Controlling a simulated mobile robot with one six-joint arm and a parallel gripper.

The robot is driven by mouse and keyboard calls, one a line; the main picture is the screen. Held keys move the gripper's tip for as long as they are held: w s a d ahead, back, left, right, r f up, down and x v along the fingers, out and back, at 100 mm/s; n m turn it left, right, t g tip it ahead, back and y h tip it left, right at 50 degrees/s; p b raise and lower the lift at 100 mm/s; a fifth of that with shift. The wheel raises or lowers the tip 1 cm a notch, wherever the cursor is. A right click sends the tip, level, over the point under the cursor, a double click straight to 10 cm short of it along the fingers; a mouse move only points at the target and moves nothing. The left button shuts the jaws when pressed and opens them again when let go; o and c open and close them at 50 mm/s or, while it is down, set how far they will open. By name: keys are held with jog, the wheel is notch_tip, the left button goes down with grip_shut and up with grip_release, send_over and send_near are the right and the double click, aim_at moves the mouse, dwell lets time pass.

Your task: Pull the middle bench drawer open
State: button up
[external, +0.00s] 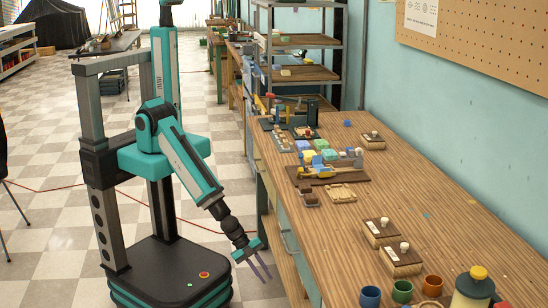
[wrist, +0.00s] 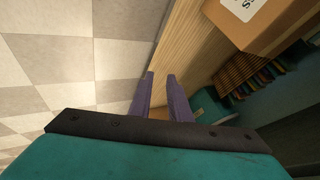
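The wooden workbench (external: 440,215) runs along the right in the external view. A pale teal drawer front (external: 300,262) with a bar handle (external: 287,243) shows at a steep angle on its near side. I cannot tell from this angle which drawer it is or whether it stands out from the bench. My gripper (external: 263,271) is low beside the bench front, pointing down and right, below and left of the handle and apart from it. In the wrist view its two purple fingers (wrist: 160,76) are apart with nothing held between them. No handle is clear in the wrist view.
A wooden lower shelf (wrist: 190,45) carries a cardboard box (wrist: 262,28) and a row of striped items (wrist: 245,78) close to my fingers. Checkered floor (external: 60,240) is open to the left. Cups (external: 402,291) and boards stand on the benchtop.

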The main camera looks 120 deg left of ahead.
jog(key=w+d+r+m+t+h+p, duration=0.3)
jog(key=r+m, duration=0.1)
jog(key=r, duration=0.5)
jog(key=w+d+r+m+t+h+p, duration=0.3)
jog(key=r+p, duration=0.1)
jog(key=r, duration=0.5)
notch_tip(320, 180, up, 10)
jog(key=s+a+m+h+p, duration=0.1)
jog(key=s+a+m+p, duration=0.1)
jog(key=p, duration=0.6)
jog(key=shift+a+r, duration=0.25)
jog(key=shift+a, duration=0.05)
